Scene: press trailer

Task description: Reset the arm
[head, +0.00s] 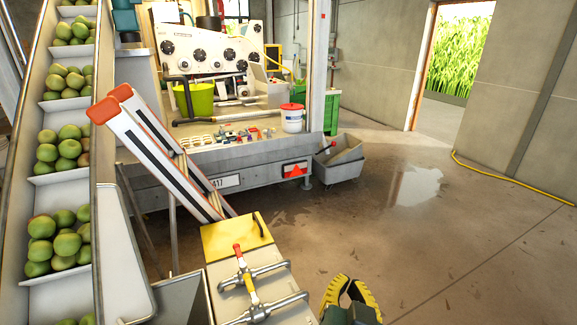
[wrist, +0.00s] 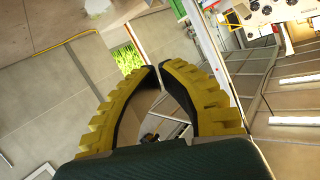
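My gripper (head: 348,281) shows at the bottom of the head view, right of the valve box. It has two yellow ribbed fingers with black inner faces. In the wrist view the gripper (wrist: 160,68) has its fingertips drawn together, with a gap only lower down between the fingers. Nothing is held between them. The gripper is in free air, apart from the things around it. Most of my arm is out of view.
A press trailer (head: 232,163) stands at the back. A yellow-topped box (head: 232,235) with valves (head: 250,285) is left of my gripper. A conveyor (head: 75,170) carries green fruit at the left. A grey tub (head: 340,170) stands behind. Floor (head: 450,245) at right is open.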

